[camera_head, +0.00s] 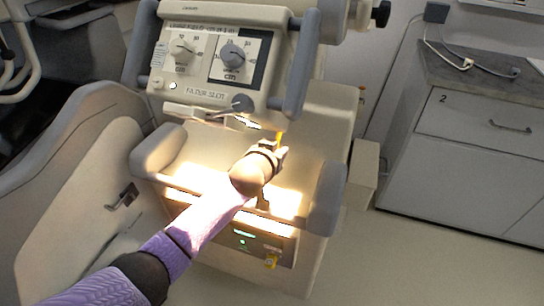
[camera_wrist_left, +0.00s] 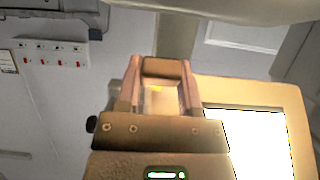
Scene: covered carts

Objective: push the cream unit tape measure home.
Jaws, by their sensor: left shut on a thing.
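The cream unit (camera_head: 215,95) stands in the middle of the head view, with two dials on its tilted upper panel. My left gripper (camera_head: 281,150) is in front of its body, below the right end of the panel. A thin yellow strip (camera_head: 279,137), which looks like the tape measure, shows just above the fingertips. My right gripper is not in view.
Grey handles (camera_head: 296,65) flank the panel, and padded grey arms (camera_head: 328,197) stick out lower down. A brightly lit ledge lies under my forearm. A drawer cabinet (camera_head: 480,130) stands at the right, with clear floor before it.

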